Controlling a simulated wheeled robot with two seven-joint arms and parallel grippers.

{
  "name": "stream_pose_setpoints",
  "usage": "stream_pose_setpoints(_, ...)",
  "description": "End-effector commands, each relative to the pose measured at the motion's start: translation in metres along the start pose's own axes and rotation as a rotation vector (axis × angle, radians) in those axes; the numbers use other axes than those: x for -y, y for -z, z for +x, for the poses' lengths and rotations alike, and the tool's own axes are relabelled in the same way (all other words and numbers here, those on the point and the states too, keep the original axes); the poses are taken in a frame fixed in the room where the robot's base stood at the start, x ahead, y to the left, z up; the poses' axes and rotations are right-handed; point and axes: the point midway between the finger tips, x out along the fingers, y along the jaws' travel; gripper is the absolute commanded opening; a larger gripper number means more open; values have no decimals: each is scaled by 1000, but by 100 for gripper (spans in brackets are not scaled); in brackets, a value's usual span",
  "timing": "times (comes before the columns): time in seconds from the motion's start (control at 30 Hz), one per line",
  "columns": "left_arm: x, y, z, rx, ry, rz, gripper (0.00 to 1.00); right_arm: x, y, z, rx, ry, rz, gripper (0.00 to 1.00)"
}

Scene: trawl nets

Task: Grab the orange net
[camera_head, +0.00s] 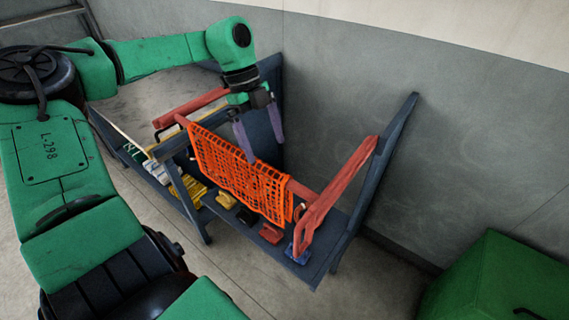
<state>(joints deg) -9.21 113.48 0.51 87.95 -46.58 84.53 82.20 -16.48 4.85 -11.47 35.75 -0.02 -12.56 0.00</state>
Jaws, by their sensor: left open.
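The orange net (238,171) hangs draped over a red bar of the dark blue rack, in the middle of the head view. My left gripper (262,148) reaches in from above and behind the net, its two purple fingers pointing down and spread apart. The nearer finger is close to the net's top edge; I cannot tell whether it touches. Nothing shows between the fingers. My right gripper is not in view.
The blue rack (368,194) has red rails (337,188) and a lower shelf with several small coloured items, including a red one (271,233). A green box (497,283) stands at the lower right. A grey wall (430,130) rises behind the rack.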

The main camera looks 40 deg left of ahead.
Motion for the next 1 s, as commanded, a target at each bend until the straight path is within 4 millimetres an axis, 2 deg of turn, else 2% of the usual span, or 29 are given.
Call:
stream_pose_setpoints(0.03, 0, -3, 16, -2, -1, 1, 100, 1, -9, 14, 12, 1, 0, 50)
stream_pose_setpoints(0.2, 0, -3, 49, -5, 0, 3, 100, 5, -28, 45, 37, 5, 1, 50)
stream_pose_setpoints(0.33, 0, -2, 72, -5, 1, 4, 100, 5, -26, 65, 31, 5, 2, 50)
stream_pose_setpoints(0.43, 0, -1, 82, -4, 0, 3, 100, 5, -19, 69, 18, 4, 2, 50)
stream_pose_setpoints(0.57, 0, 0, 90, -4, 1, 3, 100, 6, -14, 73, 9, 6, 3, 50)
stream_pose_setpoints(1.0, 0, 1, 93, -5, 1, 3, 100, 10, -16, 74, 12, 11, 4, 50)
